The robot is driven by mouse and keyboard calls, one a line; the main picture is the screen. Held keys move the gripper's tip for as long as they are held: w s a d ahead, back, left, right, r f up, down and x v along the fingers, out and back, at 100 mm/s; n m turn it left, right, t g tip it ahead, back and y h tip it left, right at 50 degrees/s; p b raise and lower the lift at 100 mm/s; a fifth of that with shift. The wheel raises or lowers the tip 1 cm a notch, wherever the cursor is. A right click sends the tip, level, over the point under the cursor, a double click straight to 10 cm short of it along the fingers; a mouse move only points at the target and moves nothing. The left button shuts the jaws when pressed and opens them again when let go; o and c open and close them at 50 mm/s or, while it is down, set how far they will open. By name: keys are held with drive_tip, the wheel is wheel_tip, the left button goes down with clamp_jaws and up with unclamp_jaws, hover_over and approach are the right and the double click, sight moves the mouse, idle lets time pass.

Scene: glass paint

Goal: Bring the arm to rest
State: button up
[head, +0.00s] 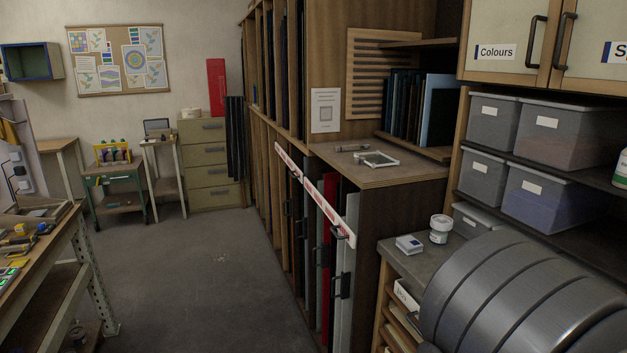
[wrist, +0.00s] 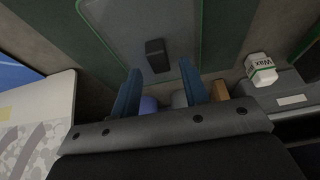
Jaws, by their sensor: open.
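My gripper (wrist: 160,88) shows in the wrist view with its two blue fingers apart and nothing between them. Beyond the fingers is an upright grey, see-through panel with a green edge (wrist: 115,38) and a small black block (wrist: 156,55) on it. I cannot tell how far the fingers are from it. In the head view the gripper is not in sight; a large grey ribbed part of my own arm fills the lower right.
In the head view, a jar (head: 440,229) and a small box (head: 409,245) sit on the counter (head: 395,262). Grey bins (head: 550,133) fill the shelves. The floor (head: 215,285) at centre-left is clear.

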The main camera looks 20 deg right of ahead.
drive_tip(key=shift+a+f, duration=0.15)
drive_tip(key=shift+f, duration=0.4)
drive_tip(key=v, duration=1.2)
drive_tip(key=x, duration=1.3)
wheel_tip(320, 180, up, 10)
drive_tip(key=w+a+f+n+t, duration=0.1)
drive_tip(key=w+a+n, duration=0.25)
drive_tip(key=w, duration=1.45)
drive_tip(key=w+a+f+n+t, duration=0.15)
drive_tip(key=w+a, duration=0.35)
drive_tip(key=w, duration=1.3)
drive_tip(key=w+a+f+n+y, duration=0.1)
drive_tip(key=w+a+f+n, duration=0.45)
drive_tip(key=w+a, duration=0.95)
drive_tip(key=w+a+f+n, duration=0.1)
drive_tip(key=w+a+f, duration=0.1)
drive_tip(key=a, duration=0.5)
drive_tip(key=w+a+f+n+t+y, duration=0.1)
drive_tip(key=w+a+f, duration=0.1)
drive_tip(key=a+f, duration=0.3)
drive_tip(key=w+a+f+n, duration=0.1)
drive_tip(key=w+a+f, duration=0.2)
drive_tip(key=a, duration=0.5)
drive_tip(key=shift+a+f+t+y, duration=0.3)
drive_tip(key=shift+f+t, duration=0.05)
drive_tip(key=shift+f, duration=0.1)
